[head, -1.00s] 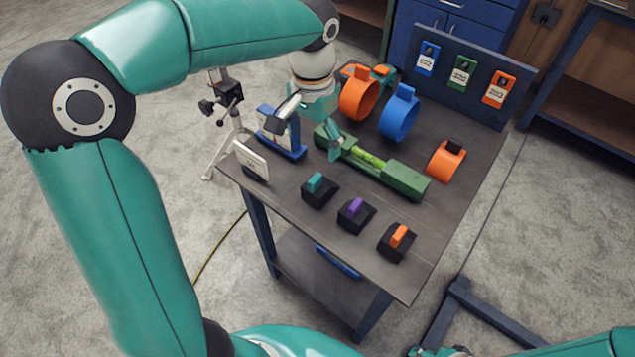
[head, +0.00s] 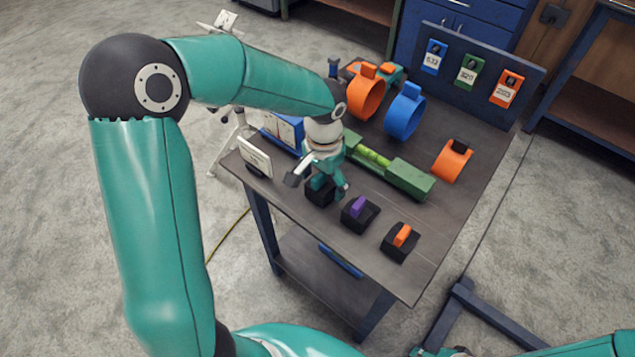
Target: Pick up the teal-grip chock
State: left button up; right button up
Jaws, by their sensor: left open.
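The teal-grip chock (head: 318,197), a black block with a teal grip on top, sits on the dark table near its front left edge. My left gripper (head: 317,187) is open and points down right over it, one finger on either side of its grip. The gripper hides much of the teal grip, and I cannot tell whether the fingers touch it. My right gripper does not show.
A purple-grip chock (head: 360,214) and an orange-grip chock (head: 401,242) stand to the right. Behind is a green level (head: 405,178). Orange (head: 366,98) and blue (head: 404,112) rings stand farther back. A white card (head: 255,157) is at the left edge.

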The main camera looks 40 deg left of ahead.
pick_arm(q)
jog(key=shift+f, duration=0.1)
jog(key=c, duration=1.4)
